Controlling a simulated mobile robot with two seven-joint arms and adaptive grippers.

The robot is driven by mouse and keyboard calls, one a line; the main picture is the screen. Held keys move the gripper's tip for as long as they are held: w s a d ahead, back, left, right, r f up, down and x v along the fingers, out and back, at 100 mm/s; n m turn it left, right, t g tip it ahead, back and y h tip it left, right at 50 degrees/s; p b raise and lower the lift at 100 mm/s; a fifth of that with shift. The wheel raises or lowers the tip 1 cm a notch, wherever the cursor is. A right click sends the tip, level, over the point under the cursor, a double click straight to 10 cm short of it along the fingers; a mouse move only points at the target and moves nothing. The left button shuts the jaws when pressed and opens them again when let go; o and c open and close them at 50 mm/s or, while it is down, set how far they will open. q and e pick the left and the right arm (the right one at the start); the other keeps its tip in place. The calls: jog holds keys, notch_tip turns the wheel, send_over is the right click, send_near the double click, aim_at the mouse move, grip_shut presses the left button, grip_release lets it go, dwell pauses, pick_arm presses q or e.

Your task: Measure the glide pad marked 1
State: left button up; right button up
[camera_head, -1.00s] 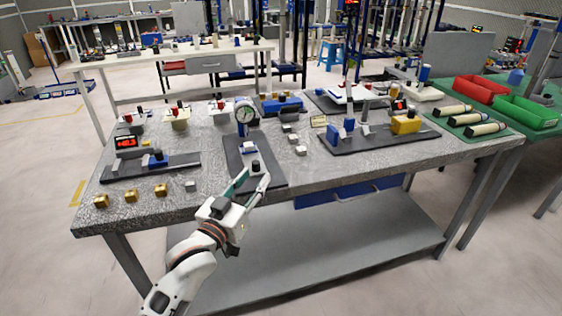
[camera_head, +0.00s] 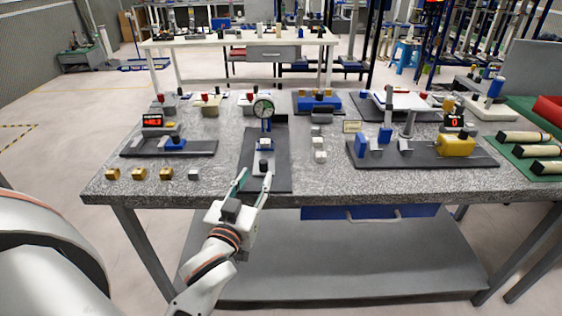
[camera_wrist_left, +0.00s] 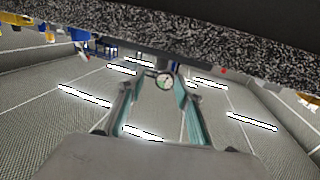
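A dial gauge (camera_head: 263,108) stands on a dark base plate (camera_head: 279,180) at the middle of the granite-topped table. A small pale block sits on a blue part (camera_head: 265,149) below the dial, and a black knob (camera_head: 263,165) is nearer the front. My left gripper (camera_head: 254,182) is open at the table's front edge, just before the knob, with nothing seen between its fingers. In the left wrist view the dial (camera_wrist_left: 165,80) shows between the fingers. Small pale blocks (camera_head: 320,156) lie right of the plate. No mark 1 is readable, so I cannot tell which is the pad. My right gripper is not in view.
Several small brass blocks (camera_head: 139,173) and a grey block (camera_head: 194,174) line the front left. A fixture with a red display (camera_head: 152,120) stands behind them. A larger fixture with a yellow block (camera_head: 457,145) is at right. Open granite lies between the fixtures.

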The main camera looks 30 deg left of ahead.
aim_at(262, 164)
pick_arm(q)
jog(key=x, duration=0.7)
jog(key=shift+w+a, duration=0.2)
jog(key=shift+w, duration=0.05)
jog(key=c, duration=1)
